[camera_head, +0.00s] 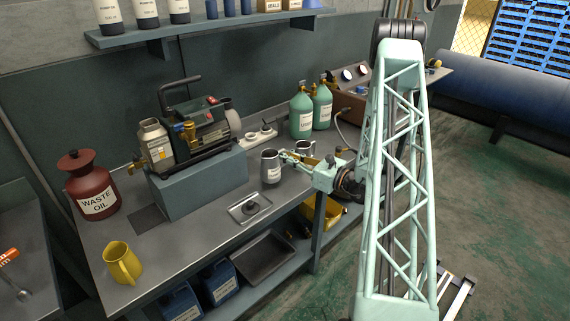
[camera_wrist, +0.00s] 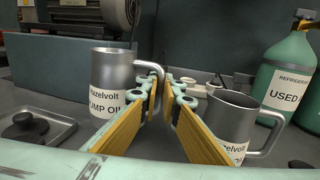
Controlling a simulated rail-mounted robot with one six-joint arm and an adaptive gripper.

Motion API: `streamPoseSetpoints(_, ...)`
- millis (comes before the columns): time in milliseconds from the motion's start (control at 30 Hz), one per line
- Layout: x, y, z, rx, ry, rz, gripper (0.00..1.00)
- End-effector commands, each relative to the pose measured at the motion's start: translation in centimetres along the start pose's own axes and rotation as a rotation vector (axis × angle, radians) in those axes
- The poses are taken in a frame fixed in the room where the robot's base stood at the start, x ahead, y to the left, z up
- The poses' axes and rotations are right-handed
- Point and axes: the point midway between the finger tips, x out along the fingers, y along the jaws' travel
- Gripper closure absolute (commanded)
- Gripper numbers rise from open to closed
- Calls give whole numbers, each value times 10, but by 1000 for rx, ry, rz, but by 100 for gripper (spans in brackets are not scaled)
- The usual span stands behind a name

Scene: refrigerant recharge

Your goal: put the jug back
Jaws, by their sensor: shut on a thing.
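A steel jug labelled pump oil (camera_head: 270,168) is upright at the bench's middle, its handle towards my gripper (camera_head: 287,158). In the wrist view, this jug (camera_wrist: 110,78) is left of my fingers, and its handle reaches between the fingertips (camera_wrist: 165,82). My gripper is shut on that handle. I cannot tell whether the jug's base touches the bench. A second steel jug (camera_wrist: 232,122) stands right of my fingers in the wrist view; it is partly behind my gripper in the head view (camera_head: 305,147). A yellow jug (camera_head: 122,264) stands at the bench's front left.
A small tray with a dark lid (camera_head: 250,207) lies in front of the held jug. The vacuum pump (camera_head: 190,130) sits on a grey block. Green refrigerant bottles (camera_head: 301,112) stand behind, and a waste oil can (camera_head: 92,187) stands left.

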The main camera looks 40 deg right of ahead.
Motion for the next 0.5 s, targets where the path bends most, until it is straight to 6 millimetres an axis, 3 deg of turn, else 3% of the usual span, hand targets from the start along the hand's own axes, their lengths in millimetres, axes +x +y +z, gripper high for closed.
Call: streamPoseSetpoints(500, 0, -1, -35, 0, -1, 0, 100)
